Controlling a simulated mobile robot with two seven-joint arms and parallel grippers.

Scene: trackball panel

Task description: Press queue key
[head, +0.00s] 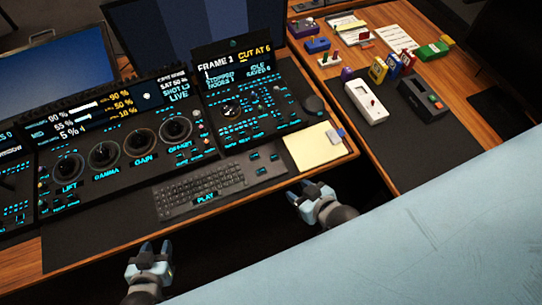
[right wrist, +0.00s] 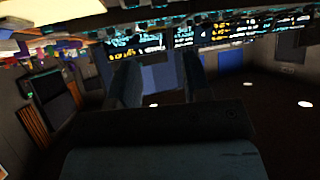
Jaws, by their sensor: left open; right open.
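The black control panel (head: 184,153) fills the left and middle of the head view, with rows of small cyan-lit keys. Their labels are too small to read, so I cannot tell which is the queue key. A smaller key section (head: 262,118) lies below the screen at the panel's right. My left gripper (head: 153,247) is open and empty in front of the desk edge, below the keyboard. My right gripper (head: 309,189) is open and empty, just in front of the desk edge near the yellow pad. Its open fingers also show in the right wrist view (right wrist: 158,72), with nothing between them.
A black keyboard (head: 200,190) and a yellow note pad (head: 313,150) lie along the desk's front. Dials (head: 104,153) and tilted screens (head: 235,62) rise behind. A side desk at right holds a white device (head: 366,101) and a black box (head: 423,97). A pale blue surface (head: 430,230) fills the lower right.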

